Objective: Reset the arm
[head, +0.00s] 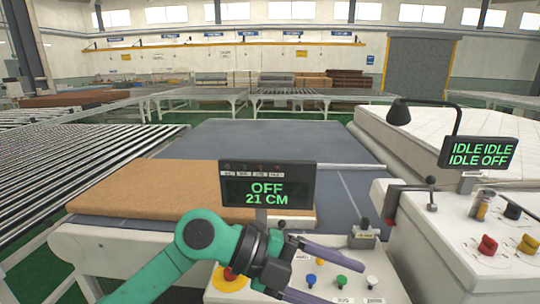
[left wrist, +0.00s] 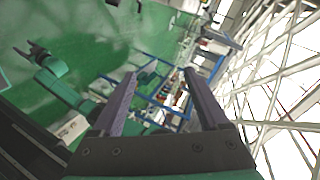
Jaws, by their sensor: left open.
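My left arm, green with a dark wrist, comes in from the bottom of the head view. Its gripper (head: 345,280) is open and empty, with purple-grey fingers pointing right over the control panel. In the left wrist view the same open fingers (left wrist: 165,80) have nothing between them. Another green arm with a small dark gripper (left wrist: 32,50) shows at the upper left of that view, seemingly my right one. It is too small to tell its opening. The head view shows no right gripper.
A control panel (head: 225,295) with coloured buttons and a screen (head: 268,185) reading "OFF 21 CM" is close by. A second console (head: 460,245) stands right, its screen (head: 478,153) reading IDLE. Beyond are a brown slab (head: 150,190), a grey table (head: 250,140) and a white mattress (head: 430,140).

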